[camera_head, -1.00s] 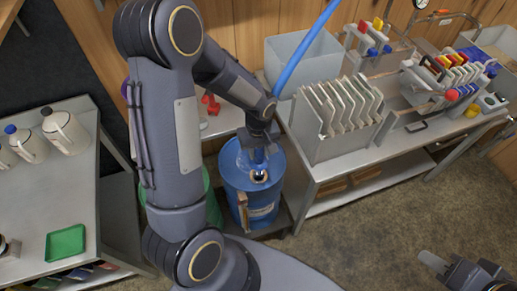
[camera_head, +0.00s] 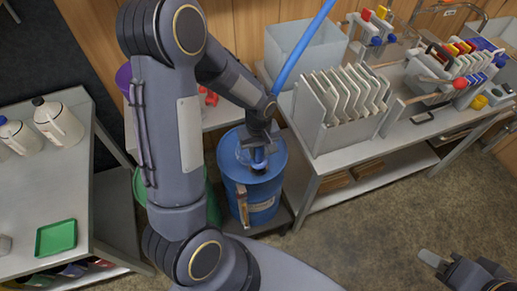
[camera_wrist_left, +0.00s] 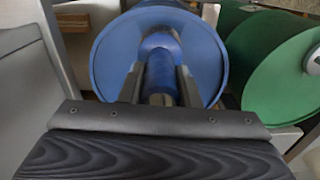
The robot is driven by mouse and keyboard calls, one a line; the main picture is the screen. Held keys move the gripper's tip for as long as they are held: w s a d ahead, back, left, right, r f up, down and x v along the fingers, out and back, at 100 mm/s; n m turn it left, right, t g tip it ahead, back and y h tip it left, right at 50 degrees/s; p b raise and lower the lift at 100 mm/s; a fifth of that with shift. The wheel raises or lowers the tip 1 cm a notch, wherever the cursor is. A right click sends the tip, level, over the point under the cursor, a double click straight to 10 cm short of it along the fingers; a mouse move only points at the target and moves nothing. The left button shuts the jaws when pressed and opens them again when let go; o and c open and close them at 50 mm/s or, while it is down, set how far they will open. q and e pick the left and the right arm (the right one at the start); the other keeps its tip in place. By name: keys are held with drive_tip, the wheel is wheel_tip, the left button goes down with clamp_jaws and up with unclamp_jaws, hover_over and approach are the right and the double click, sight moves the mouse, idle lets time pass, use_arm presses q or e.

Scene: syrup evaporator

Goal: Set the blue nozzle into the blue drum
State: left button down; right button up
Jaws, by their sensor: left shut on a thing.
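My left gripper (camera_head: 259,157) is over the drum's top, shut on the blue nozzle (camera_wrist_left: 162,72). In the left wrist view the nozzle lies between the two fingers and its far end is against or just over the drum's top. I cannot tell whether it is inside an opening. My right gripper (camera_head: 432,259) is at the lower right, apart from everything, and its jaws are not clear.
A green drum (camera_wrist_left: 278,70) stands beside the blue one. A bench (camera_head: 400,130) with a rack of grey plates (camera_head: 345,95) is to the right. A table (camera_head: 25,195) with white jugs and a green tray (camera_head: 57,238) is at left.

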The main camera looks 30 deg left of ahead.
use_arm(q)
drive_tip(key=shift+f+b, duration=1.55)
drive_tip(key=shift+c, duration=1.8)
unclamp_jaws()
drive_tip(key=shift+r, duration=0.15)
drive_tip(key=shift+r+p, duration=3)
drive_tip(key=shift+r, duration=0.95)
